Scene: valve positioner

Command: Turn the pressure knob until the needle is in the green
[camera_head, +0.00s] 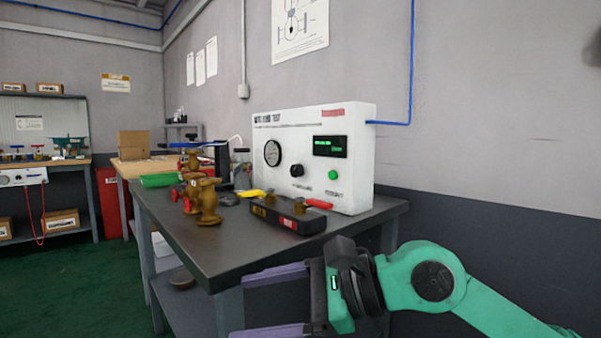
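The white test box (360,165) stands on the dark workbench (225,250), against the wall. The black pressure knob (297,170) is on its front face, right of and below the round gauge (272,153). The gauge's needle and green zone are too small to read. My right gripper (240,306) comes in from the right, in front of the bench's near edge and below the box. Its two purple fingers are spread apart, with nothing seen between them. It is well clear of the knob. My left gripper is not in view.
A dark tray (287,217) with yellow and red handled parts sits in front of the box. A brass valve (206,200) stands left of it. The box also has a green display (330,146) and a green button (332,175). The bench's right end is bare.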

